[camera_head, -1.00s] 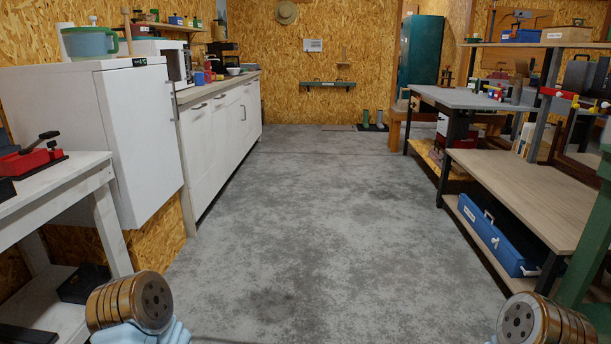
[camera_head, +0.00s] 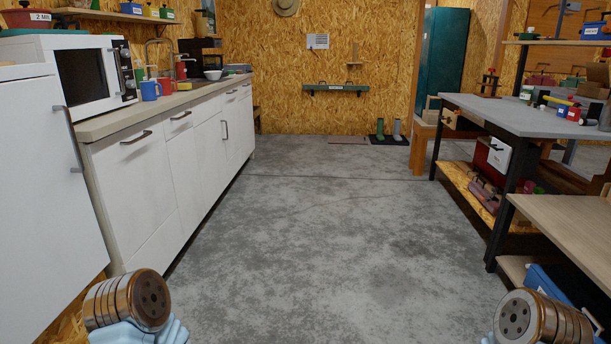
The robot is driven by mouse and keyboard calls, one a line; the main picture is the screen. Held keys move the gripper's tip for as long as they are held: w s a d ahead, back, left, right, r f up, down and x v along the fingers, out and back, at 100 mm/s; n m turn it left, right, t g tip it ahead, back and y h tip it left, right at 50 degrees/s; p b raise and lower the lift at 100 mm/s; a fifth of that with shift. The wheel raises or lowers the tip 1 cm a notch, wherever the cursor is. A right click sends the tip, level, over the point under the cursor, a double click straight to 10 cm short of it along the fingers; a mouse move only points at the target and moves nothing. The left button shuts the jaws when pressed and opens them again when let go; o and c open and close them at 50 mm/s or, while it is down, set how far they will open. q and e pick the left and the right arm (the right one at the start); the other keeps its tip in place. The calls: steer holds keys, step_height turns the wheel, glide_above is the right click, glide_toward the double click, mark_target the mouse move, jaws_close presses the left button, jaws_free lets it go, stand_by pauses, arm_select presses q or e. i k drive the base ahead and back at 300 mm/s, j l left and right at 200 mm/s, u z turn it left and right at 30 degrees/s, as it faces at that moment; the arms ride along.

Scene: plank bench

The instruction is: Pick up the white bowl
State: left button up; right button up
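A small white bowl (camera_head: 213,75) stands on the kitchen counter on the left side, toward its far end, in front of the dark coffee machine. It is well ahead of me and apart from both my arms. Neither gripper's fingers are in view.
A grey workbench (camera_head: 535,117) stands on the right. The concrete floor (camera_head: 320,220) between is clear.

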mark_target(211, 75)
steer(key=i, duration=2.45)
steer(key=i+l, duration=0.1)
steer(key=i, duration=2.35)
steer(key=i+u, duration=0.45)
steer(key=i+l+u, duration=0.1)
steer(key=i+u, duration=0.4)
steer(key=i+l+u, duration=0.3)
steer(key=i+u, duration=0.15)
